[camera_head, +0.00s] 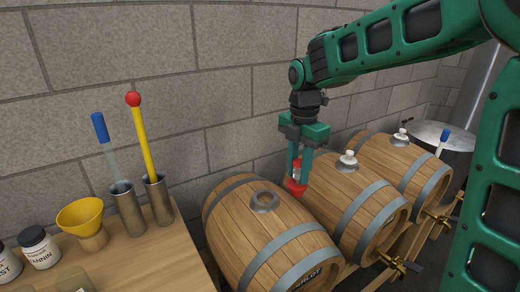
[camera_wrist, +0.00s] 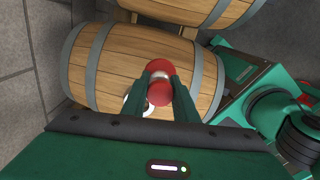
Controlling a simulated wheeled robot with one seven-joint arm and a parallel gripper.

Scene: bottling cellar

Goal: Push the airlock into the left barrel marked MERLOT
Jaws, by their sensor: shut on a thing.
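My gripper (camera_head: 299,176) is shut on the airlock (camera_head: 296,187), a red piece with a pale middle band, also seen between the fingers in the wrist view (camera_wrist: 159,90). In the head view it is held in the air between the left and middle barrels. The left barrel (camera_head: 245,230) lies on its side at the front. Its end label, partly cut off, ends in "LOT". A grey ring with an opening (camera_head: 264,201) sits on its top, to the lower left of the airlock. In the wrist view my fingers partly hide a white ring on the barrel below.
The middle barrel (camera_head: 345,190) and right barrel (camera_head: 392,160) each carry a white-topped piece. Brass taps (camera_head: 392,262) stick out in front. A wooden bench (camera_head: 150,260) at left holds a yellow funnel (camera_head: 80,216), metal cylinders with tools, and jars. A block wall stands behind.

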